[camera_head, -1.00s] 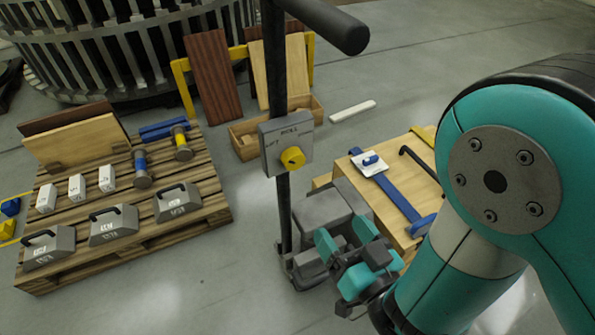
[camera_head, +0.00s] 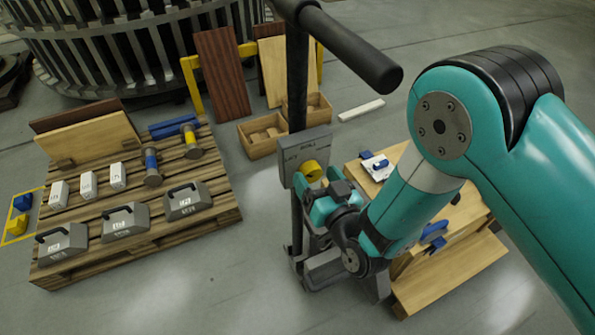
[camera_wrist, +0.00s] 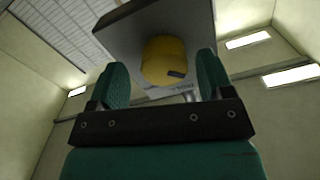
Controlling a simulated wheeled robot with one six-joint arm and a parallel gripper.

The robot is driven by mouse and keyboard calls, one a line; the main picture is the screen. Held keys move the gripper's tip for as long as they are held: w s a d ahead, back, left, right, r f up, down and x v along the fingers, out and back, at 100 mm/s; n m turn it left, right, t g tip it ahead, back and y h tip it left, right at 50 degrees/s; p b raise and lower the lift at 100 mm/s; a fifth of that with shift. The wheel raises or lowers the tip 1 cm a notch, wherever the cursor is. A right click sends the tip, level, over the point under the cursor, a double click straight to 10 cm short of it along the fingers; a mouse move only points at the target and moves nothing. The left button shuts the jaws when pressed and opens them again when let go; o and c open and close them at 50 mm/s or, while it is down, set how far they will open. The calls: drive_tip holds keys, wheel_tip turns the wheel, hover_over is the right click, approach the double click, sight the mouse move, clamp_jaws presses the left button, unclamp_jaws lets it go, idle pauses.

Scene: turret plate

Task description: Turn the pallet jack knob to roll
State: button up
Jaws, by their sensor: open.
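The yellow knob (camera_head: 312,170) sits on the face of a grey plate (camera_head: 292,155) fixed to the upright post of the pallet jack (camera_head: 297,85). The plate carries printed words that are too small here to read surely. My gripper (camera_head: 322,190) is open at the knob, just in front of the plate. In the wrist view the yellow knob (camera_wrist: 164,60) lies between the two green fingers of my gripper (camera_wrist: 162,82), with a small gap at its sides. A dark mark shows on the knob's lower right. The lower part of the plate is hidden by my gripper in the head view.
A wooden pallet (camera_head: 215,218) with grey weights, white blocks and mallets stands at the left. The jack's black handle (camera_head: 350,50) reaches out above my gripper. Open floor lies at the front left.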

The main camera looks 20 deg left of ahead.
drive_tip(key=shift+a, duration=0.2)
drive_tip(key=shift+c, duration=0.7)
drive_tip(key=shift+s+a, duration=0.1)
drive_tip(key=c, duration=0.8)
